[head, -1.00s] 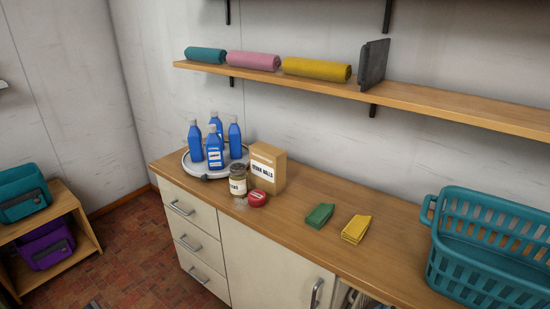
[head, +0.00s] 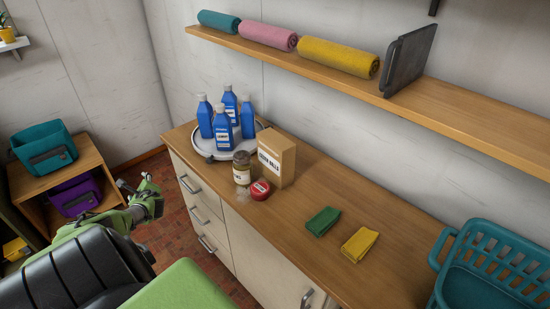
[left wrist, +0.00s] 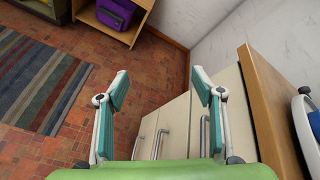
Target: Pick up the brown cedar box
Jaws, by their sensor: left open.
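The brown cedar box (head: 276,158), with a white label reading like "cedar balls", stands upright on the wooden counter, right of the round tray with blue bottles. A jar (head: 242,168) and a red-lidded tin (head: 261,190) stand close in front of it. My left gripper (head: 150,193) is in front of the drawers, left of the counter and well apart from the box. In the left wrist view its two fingers (left wrist: 160,88) are spread with nothing between them. The box is not in the left wrist view. My right gripper is not in view.
Blue bottles (head: 223,134) crowd a white round tray (head: 203,149) behind the jar. Green (head: 322,221) and yellow (head: 359,244) cloths lie to the right, then a teal basket (head: 489,269). A shelf (head: 300,57) with rolled towels runs above. Drawer handles (head: 190,184) stick out at the counter front.

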